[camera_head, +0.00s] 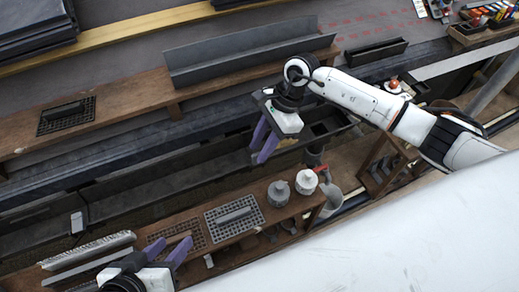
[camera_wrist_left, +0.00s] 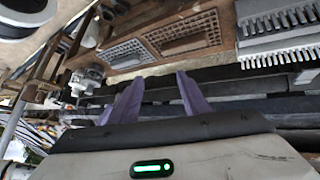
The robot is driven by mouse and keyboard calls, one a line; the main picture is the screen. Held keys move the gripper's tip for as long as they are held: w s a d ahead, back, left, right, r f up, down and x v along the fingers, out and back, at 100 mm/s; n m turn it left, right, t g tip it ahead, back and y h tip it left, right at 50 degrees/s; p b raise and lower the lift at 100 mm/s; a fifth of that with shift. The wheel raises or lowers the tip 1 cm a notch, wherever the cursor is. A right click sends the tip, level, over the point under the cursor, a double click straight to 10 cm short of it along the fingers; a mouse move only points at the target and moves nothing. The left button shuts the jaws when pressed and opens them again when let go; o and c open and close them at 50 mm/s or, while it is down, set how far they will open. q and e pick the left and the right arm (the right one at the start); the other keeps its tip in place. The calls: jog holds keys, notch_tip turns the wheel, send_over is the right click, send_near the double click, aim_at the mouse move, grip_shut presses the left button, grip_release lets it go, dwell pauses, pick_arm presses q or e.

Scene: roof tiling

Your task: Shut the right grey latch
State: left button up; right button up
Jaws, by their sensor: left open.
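No part stands out as the right grey latch, so I cannot tell its place or state. A small light-grey piece (camera_head: 77,222) sits on the dark gutter (camera_head: 120,203) at the left. A grey grille with a raised bar (camera_head: 235,217) lies on the near plank; it also shows in the left wrist view (camera_wrist_left: 124,54). My left gripper (camera_head: 168,248) is open and empty beside the plank's left part; its fingers also show in the left wrist view (camera_wrist_left: 160,90). My right gripper (camera_head: 258,154) hangs empty above the gutter, its fingers apart.
A brown grille (camera_head: 178,234) lies next to the grey one, with ridged grey pieces (camera_head: 88,250) further left. Two grey capped fittings (camera_head: 279,193) (camera_head: 306,181) stand at the plank's right. A long grey trough (camera_head: 245,52) and a dark grille (camera_head: 66,115) rest on the far plank.

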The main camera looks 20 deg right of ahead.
jog(key=shift+a+f, duration=0.2)
jog(key=shift+f, duration=0.15)
